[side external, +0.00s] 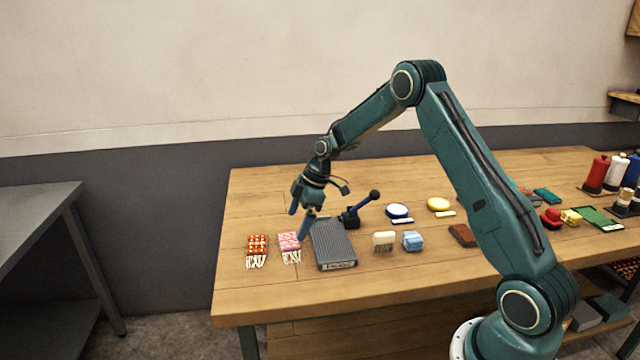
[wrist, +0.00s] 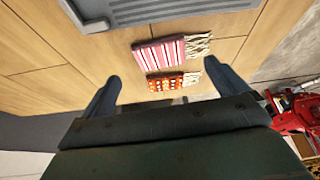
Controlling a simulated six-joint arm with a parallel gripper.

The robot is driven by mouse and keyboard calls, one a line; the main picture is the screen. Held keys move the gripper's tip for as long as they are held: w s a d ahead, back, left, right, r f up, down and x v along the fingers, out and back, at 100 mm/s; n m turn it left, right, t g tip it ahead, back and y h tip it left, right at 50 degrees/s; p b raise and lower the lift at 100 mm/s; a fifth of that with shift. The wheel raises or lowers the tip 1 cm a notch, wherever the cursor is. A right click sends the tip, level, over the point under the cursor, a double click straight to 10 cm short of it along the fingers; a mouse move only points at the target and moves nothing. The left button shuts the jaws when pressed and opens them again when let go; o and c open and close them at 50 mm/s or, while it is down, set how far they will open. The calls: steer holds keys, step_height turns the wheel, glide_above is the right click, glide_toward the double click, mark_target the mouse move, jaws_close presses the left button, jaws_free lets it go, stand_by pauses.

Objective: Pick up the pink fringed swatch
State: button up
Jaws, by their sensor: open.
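The pink fringed swatch (side external: 289,241) lies on the wooden table, striped pink and white, its pale fringe toward the table's front edge. In the wrist view the pink swatch (wrist: 160,54) lies beyond my fingertips, with its fringe to the right. My gripper (side external: 300,224) is open and empty, above the table close to the pink swatch and the grey ribbed board. In the wrist view my gripper (wrist: 162,78) shows its two fingers spread wide. The red-orange patterned fringed swatch (side external: 257,244) lies just left of the pink one; it also shows in the wrist view (wrist: 165,84).
The grey ribbed board (side external: 334,245) lies just right of the pink swatch. A dark blue-handled tool (side external: 358,212) stands behind it. A cream block (side external: 383,241) and a blue-and-white block (side external: 412,241) sit farther right.

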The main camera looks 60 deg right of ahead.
mark_target(289, 240)
steer(key=shift+x, duration=2.6)
steer(key=c, duration=1.1)
